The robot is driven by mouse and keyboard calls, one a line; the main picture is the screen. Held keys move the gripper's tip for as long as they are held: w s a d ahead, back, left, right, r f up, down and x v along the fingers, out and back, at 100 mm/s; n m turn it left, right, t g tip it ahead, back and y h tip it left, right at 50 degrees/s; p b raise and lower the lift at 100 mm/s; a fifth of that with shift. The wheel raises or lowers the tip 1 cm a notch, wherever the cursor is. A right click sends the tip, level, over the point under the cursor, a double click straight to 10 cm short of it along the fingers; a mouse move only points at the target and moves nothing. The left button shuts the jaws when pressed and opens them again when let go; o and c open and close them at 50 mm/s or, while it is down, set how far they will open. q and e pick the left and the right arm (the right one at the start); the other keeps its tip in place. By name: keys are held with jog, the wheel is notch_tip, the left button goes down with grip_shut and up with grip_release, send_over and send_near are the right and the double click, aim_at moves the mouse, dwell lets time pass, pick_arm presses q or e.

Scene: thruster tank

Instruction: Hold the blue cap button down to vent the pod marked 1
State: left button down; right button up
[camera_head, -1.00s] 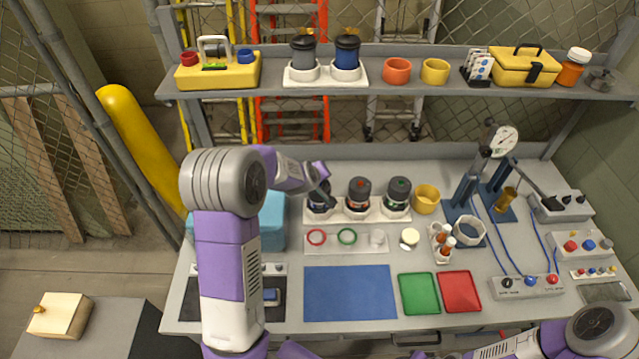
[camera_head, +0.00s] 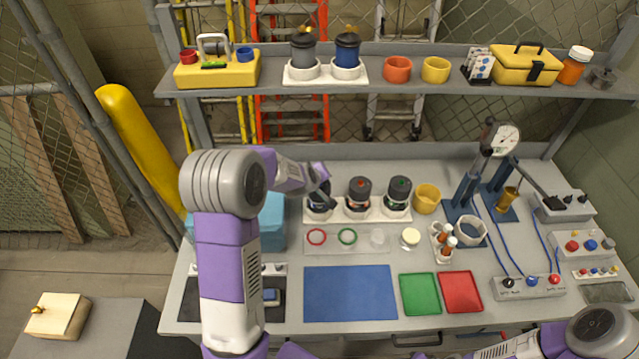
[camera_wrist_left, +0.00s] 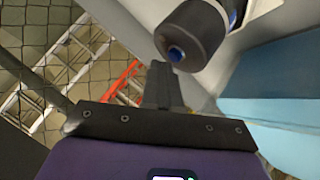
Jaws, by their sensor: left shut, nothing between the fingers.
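My left gripper (camera_head: 326,196) is shut and empty, at the leftmost of three dark-capped pods in a white rack. The leftmost pod (camera_head: 318,209) is partly hidden behind the fingers in the head view. In the left wrist view, the dark cap (camera_wrist_left: 198,32) shows a blue button (camera_wrist_left: 177,53). The closed fingertips (camera_wrist_left: 160,68) are right beside this button; I cannot tell whether they touch it. The middle pod (camera_head: 359,194) has a red-orange top mark and the right pod (camera_head: 398,192) a green one. I cannot read any number. My right gripper is out of view.
The rack stands below a shelf (camera_head: 420,78) holding a yellow toolbox and cups. A light blue box (camera_head: 271,225) is left of the rack. A yellow cup (camera_head: 426,199) is right of it. A blue mat (camera_head: 350,293) lies clear in front.

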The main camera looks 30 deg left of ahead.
pick_arm(q)
jog(key=shift+f+b, duration=0.5)
dwell(0.4)
jog(key=shift+r, duration=0.1)
dwell(3.1)
jog(key=shift+r+p, duration=0.8)
jog(key=shift+r, duration=0.05)
notch_tip(320, 180, up, 5)
jog(key=p, duration=0.4)
jog(key=shift+p, duration=0.3)
